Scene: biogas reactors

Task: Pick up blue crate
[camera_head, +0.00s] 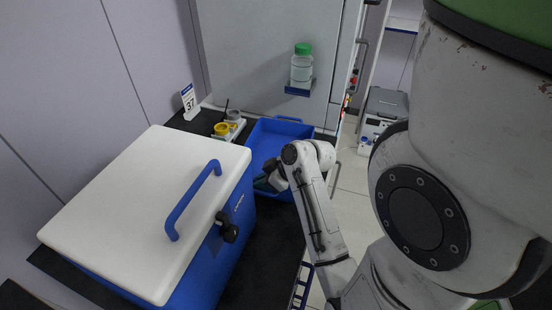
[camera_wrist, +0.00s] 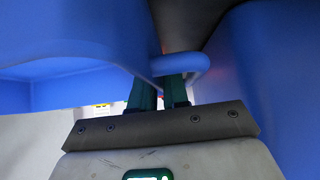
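The blue crate (camera_head: 275,132) is an open tray on the dark bench, behind the white-lidded blue box. A handle bar shows on its far side. My gripper (camera_head: 268,182) is at the crate's near end, partly hidden by the blue box and my own wrist. In the wrist view, two dark green fingers (camera_wrist: 160,92) point ahead, close to each other with a narrow gap. A rounded blue handle bar (camera_wrist: 185,65) crosses right at their tips, beside blue crate wall (camera_wrist: 75,35). Whether the fingers clasp the bar cannot be told.
The blue box with white lid (camera_head: 150,195) and blue handle stands close on the left; its side (camera_wrist: 280,70) seems to fill the wrist view's right. Yellow and grey cups (camera_head: 225,127) stand left of the crate. A green-capped bottle (camera_head: 301,66) sits on a shelf behind.

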